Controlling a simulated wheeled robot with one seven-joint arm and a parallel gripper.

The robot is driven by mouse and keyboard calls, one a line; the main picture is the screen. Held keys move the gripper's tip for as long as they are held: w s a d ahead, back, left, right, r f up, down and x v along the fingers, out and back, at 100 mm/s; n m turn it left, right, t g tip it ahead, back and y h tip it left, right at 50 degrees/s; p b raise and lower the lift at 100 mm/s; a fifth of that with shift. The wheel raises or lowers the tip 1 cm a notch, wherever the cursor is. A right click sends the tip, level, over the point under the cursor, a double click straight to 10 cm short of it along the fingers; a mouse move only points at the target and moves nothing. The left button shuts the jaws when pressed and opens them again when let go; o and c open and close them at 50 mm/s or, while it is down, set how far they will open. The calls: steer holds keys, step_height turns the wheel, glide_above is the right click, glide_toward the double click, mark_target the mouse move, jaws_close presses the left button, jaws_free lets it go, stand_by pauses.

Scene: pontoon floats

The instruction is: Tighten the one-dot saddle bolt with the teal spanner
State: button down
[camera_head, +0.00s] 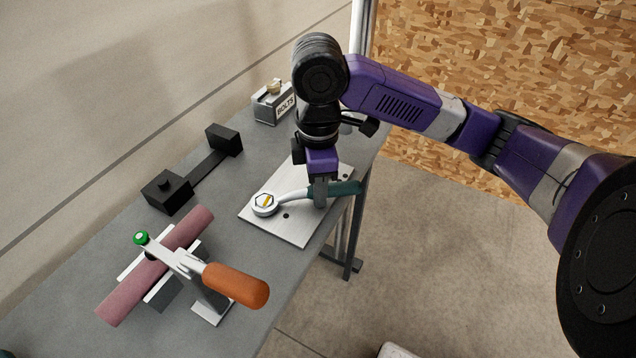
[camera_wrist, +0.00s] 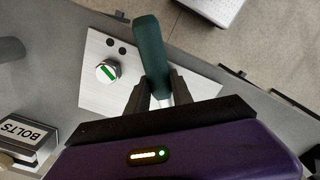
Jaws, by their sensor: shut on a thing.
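The teal spanner (camera_head: 345,188) lies low over a pale metal plate (camera_head: 300,233) on the bench. Its ring end (camera_head: 263,206) sits around a bolt head with a yellow mark (camera_head: 266,200), with one dark dot (camera_head: 286,215) close by on the plate. My gripper (camera_head: 321,200) is shut on the spanner near where the silver shank meets the teal handle. In the wrist view the handle (camera_wrist: 150,55) points up and away between the fingers, and the ring end is hidden. Another bolt with a green mark (camera_wrist: 108,71) stands beside the handle, near two dark dots (camera_wrist: 117,48).
A grey BOLTS box (camera_head: 272,103) stands at the far end of the bench. A black two-block fixture (camera_head: 190,175) lies along the wall side. A pink tube (camera_head: 150,270) rests in a cradle near an orange-handled lever (camera_head: 235,284). The bench edge is just right of the plate.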

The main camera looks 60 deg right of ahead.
mark_target(317, 218)
steer(key=shift+s+a+m, duration=0.2)
steer(key=shift+a+m, duration=0.05)
steer(key=shift+m, duration=0.15)
steer(key=shift+s+a+m+p, duration=0.2)
steer(key=shift+a+m+p, duration=0.1)
steer(key=shift+p, duration=0.2)
steer(key=shift+s+a+m+p, duration=0.2)
steer(key=shift+a+m+p, duration=0.2)
steer(key=shift+m+p, duration=0.15)
stand_by(0.6)
steer(key=shift+s+a+r, duration=0.1)
steer(key=shift+a, duration=0.05)
steer(key=shift+s+a+m+p, duration=0.1)
steer(key=shift+a+m+p, duration=0.15)
steer(key=shift+m+p, duration=0.3)
steer(key=shift+a, duration=0.15)
steer(key=shift+s+a+m+p, duration=0.15)
steer(key=shift+a+m+p, duration=0.15)
steer(key=shift+m+p, duration=0.15)
stand_by(0.3)
steer(key=shift+a+p, duration=0.15)
steer(key=shift+p, duration=0.15)
